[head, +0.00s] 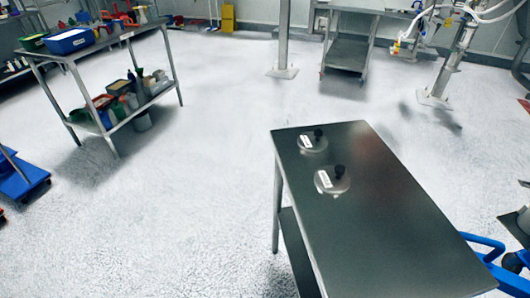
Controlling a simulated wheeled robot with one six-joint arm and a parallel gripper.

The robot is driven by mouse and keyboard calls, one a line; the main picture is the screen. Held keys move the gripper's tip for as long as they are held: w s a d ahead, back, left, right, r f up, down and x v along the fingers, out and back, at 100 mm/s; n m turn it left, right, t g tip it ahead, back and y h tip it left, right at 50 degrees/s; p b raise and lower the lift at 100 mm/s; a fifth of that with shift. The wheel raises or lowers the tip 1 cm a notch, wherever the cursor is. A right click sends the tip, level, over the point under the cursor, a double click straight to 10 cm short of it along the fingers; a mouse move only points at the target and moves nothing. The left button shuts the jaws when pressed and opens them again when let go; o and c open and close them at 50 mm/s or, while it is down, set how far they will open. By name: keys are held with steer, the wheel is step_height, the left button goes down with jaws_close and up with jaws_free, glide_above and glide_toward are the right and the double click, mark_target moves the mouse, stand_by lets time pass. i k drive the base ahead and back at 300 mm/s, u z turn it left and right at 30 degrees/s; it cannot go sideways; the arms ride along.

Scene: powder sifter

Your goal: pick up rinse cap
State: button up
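Two round, flat metal caps lie on the dark steel table, each with a black knob and a white label. The farther cap (311,144) is near the table's back left corner. The nearer cap (332,182) lies a little closer and to the right, apart from the first. The label text is too small to read, so I cannot tell which one is the rinse cap. My gripper is not in view.
The steel table (390,225) is bare apart from the caps. A blue handle (488,247) stands by its right edge. A steel shelf table (110,50) with bins and bottles is at the upper left. A post (283,40) stands behind. Open floor (190,190) lies left.

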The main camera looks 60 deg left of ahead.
mark_target(330, 180)
steer(key=u, duration=1.65)
